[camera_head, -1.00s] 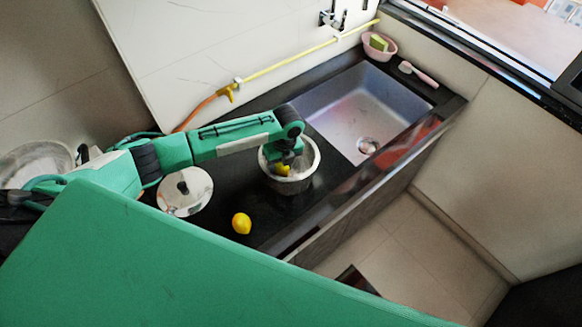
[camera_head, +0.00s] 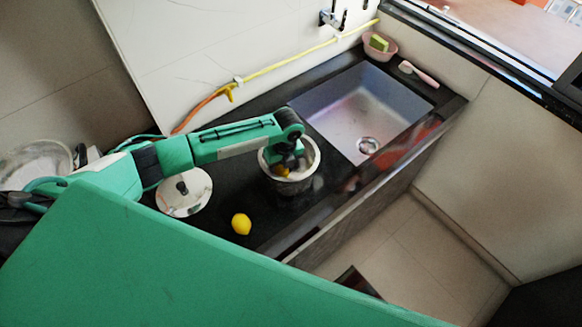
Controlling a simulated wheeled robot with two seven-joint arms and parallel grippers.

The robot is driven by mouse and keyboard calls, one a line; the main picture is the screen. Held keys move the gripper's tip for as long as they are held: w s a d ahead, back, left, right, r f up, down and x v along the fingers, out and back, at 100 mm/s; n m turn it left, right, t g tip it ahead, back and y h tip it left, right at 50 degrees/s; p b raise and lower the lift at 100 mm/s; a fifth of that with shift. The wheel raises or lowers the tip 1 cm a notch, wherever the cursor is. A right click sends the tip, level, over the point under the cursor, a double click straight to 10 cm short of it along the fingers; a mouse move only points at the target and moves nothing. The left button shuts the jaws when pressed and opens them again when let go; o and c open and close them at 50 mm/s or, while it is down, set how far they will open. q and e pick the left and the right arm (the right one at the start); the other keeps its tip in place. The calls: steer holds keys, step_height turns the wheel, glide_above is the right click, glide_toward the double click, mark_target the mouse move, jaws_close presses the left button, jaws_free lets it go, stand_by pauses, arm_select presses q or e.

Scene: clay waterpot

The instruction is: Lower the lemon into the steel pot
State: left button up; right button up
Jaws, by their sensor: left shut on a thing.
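The steel pot (camera_head: 294,186) stands upright on the dark counter, left of the sink. My left gripper (camera_head: 283,171) points down inside the pot's mouth and is shut on a yellow lemon (camera_head: 281,172). Only a small part of this lemon shows, below the gripper and within the rim. The gripper and wrist hide part of the pot's opening, and I cannot tell whether the lemon touches the pot's bottom. A second lemon (camera_head: 241,223) lies on the counter near its front edge. My right gripper is not in view.
A round lid (camera_head: 184,192) with a black knob lies left of the pot. The sink (camera_head: 345,95) is empty. A pink bowl (camera_head: 389,50) with a sponge and a brush (camera_head: 419,74) sit at the back right. A yellow hose (camera_head: 290,64) runs along the wall.

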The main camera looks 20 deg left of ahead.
arm_select(q)
steer(key=shift+f+b, duration=0.5)
steer(key=shift+f, duration=0.4)
stand_by(0.5)
steer(key=o, duration=1.1)
steer(key=r+b, duration=0.1)
steer(key=r, duration=0.3)
steer(key=w+r+b, duration=0.1)
steer(key=r, duration=0.4)
steer(key=d+r+b, duration=0.1)
steer(key=r, duration=0.3)
steer(key=shift+w+r, duration=0.15)
steer(key=shift+r, duration=0.25)
steer(key=shift+d+f, duration=0.1)
steer(key=shift+d, duration=0.05)
